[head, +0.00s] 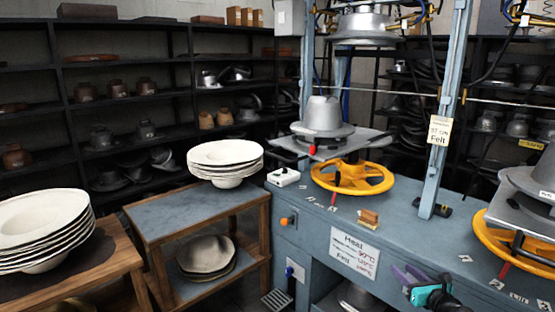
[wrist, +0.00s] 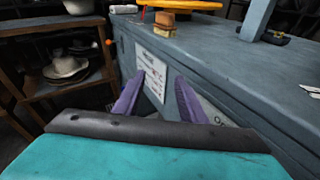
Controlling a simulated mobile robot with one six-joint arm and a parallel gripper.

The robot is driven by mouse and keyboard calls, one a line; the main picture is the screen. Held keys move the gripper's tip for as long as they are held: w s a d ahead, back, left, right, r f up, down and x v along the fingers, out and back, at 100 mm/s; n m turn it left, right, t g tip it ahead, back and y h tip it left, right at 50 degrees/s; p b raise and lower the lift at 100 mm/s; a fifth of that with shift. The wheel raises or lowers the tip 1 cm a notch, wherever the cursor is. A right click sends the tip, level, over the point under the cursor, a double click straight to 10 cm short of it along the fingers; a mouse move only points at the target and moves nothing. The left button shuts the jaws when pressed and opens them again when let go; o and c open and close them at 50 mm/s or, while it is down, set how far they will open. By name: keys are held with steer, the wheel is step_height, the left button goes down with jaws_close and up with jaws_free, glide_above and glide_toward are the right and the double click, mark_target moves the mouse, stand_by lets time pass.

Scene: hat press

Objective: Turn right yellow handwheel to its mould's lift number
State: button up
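The right yellow handwheel (head: 487,238) is at the right edge of the head view, cut off by the frame, under a grey plate with a metal mould (head: 530,180). Red and white number marks (head: 503,270) lie on the bench before it; I cannot read them. The left yellow handwheel (head: 352,178) sits under its own plate and mould (head: 323,120). My gripper (head: 410,272), teal with purple fingers, is at the bench's front, left of and apart from the right wheel. In the wrist view its fingers (wrist: 158,95) are apart with nothing between them.
The blue-grey bench (head: 400,220) carries a upright post (head: 447,110) between the wheels and a wooden block (head: 369,217). A paper sign (head: 354,250) is on its front. Stacked pale hats (head: 225,160) stand on a wooden table at left. Dark shelves line the back.

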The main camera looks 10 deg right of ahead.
steer(key=w+a+f+n+g+y, duration=0.1)
steer(key=w+a+f+n+y, duration=0.1)
steer(key=a+f, duration=0.4)
steer(key=w+a+f+n+g+y, duration=0.1)
steer(key=w+a+f, duration=0.15)
steer(key=a, duration=0.55)
steer(key=s+a+f+n+g+y, duration=0.1)
steer(key=s+a+f+n+g, duration=0.25)
steer(key=a+f, duration=0.45)
steer(key=s+a+f+n+g+y, duration=0.2)
steer(key=s+a+f+n, duration=0.15)
steer(key=a+f, duration=0.45)
steer(key=s+a+f+n+g+y, duration=0.1)
steer(key=s+a+f+n+g, duration=0.3)
steer(key=a, duration=0.7)
steer(key=s+a+f+n+g+h, duration=0.1)
steer(key=s+a+f+n+g, duration=0.2)
steer(key=s+f+n, duration=0.5)
steer(key=s+a+f+n+g+h, duration=0.1)
steer(key=s+a+f+n+g, duration=0.3)
steer(key=s, duration=0.6)
steer(key=s+d+f+n+g+h, duration=0.2)
steer(key=s+d+n+h, duration=0.3)
steer(key=s+d+n, duration=0.3)
steer(key=d+n, duration=0.1)
steer(key=n, duration=0.2)
steer(key=shift+f+g, duration=0.35)
